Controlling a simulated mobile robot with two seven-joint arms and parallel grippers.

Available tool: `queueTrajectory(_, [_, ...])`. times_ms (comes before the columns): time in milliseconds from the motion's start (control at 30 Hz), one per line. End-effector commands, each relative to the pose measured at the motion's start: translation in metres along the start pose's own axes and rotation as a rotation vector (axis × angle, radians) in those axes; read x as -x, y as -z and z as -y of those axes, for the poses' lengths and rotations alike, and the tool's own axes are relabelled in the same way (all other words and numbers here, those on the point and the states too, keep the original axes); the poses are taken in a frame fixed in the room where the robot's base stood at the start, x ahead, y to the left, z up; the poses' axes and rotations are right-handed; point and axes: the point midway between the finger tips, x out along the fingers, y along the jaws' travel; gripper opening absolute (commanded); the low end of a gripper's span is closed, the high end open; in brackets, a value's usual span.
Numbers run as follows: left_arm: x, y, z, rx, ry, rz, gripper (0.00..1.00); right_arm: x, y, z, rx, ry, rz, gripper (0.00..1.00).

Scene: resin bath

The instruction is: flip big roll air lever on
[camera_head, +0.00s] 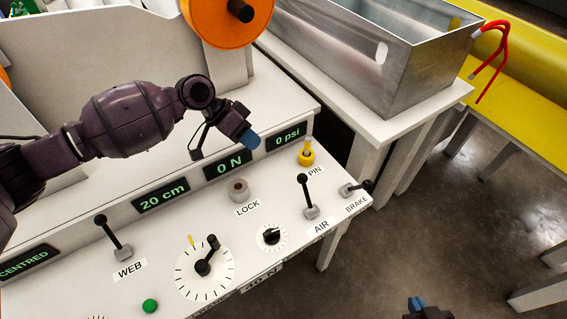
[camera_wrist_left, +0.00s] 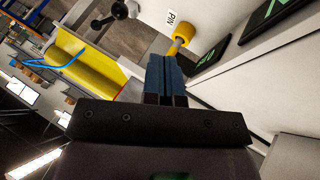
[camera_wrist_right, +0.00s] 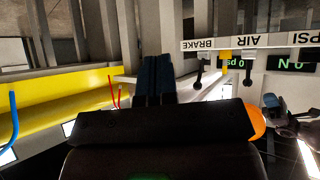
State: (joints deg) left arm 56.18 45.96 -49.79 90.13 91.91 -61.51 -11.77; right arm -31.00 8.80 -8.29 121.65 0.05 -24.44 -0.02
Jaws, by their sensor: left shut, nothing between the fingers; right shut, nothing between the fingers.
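The AIR lever (camera_head: 304,192) stands behind its AIR label (camera_head: 321,226) on the white panel in the head view. Its black handle points up and slightly left from a grey base. The 0 psi display (camera_head: 287,136) is lit behind it. My left gripper (camera_head: 250,138) is shut and empty in front of the displays, apart from the lever, up and left of it. Its blue fingers (camera_wrist_left: 166,80) show together in its wrist view. My right gripper (camera_head: 416,303) is low at the bottom edge, off the panel. Its fingers (camera_wrist_right: 155,78) are shut and empty.
The yellow PIN knob (camera_head: 306,153) and BRAKE lever (camera_head: 355,189) stand close to the AIR lever. The LOCK knob (camera_head: 239,190), small dial (camera_head: 271,237), big dial (camera_head: 204,268) and WEB lever (camera_head: 112,238) lie leftward. A metal bath (camera_head: 408,78) stands behind. Floor right of the panel is clear.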

Motion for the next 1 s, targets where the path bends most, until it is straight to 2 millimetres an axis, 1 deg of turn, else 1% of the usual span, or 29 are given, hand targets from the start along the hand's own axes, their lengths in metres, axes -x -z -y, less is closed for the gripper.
queueTrajectory(167, [-0.016,-0.001,0.0,0.001,-0.002,0.0,0.0,-0.001,-0.004,0.0,0.001,0.001,0.008,0.0])
queueTrajectory(333, [-0.045,-0.001,0.001,0.002,-0.003,0.002,0.0,-0.004,-0.009,0.001,0.001,0.002,0.014,0.0])
queueTrajectory(533, [-0.08,-0.001,0.0,0.002,-0.003,0.002,0.0,-0.009,-0.006,0.002,0.004,0.005,0.006,0.0])
queueTrajectory(667, [-0.102,-0.001,0.001,0.002,-0.002,0.002,0.0,-0.011,-0.009,0.001,0.005,0.005,0.01,0.0])
queueTrajectory(800, [-0.103,0.005,-0.02,-0.007,0.002,-0.002,0.0,-0.007,0.003,-0.001,0.006,0.002,-0.008,0.0])
queueTrajectory(900, [-0.107,0.005,-0.029,-0.005,0.003,-0.002,0.0,-0.006,0.005,-0.001,0.005,0.001,-0.013,0.0])
queueTrajectory(1000, [-0.11,0.005,-0.035,-0.002,0.002,-0.001,0.0,-0.004,0.003,-0.001,0.005,0.0,-0.009,0.0])
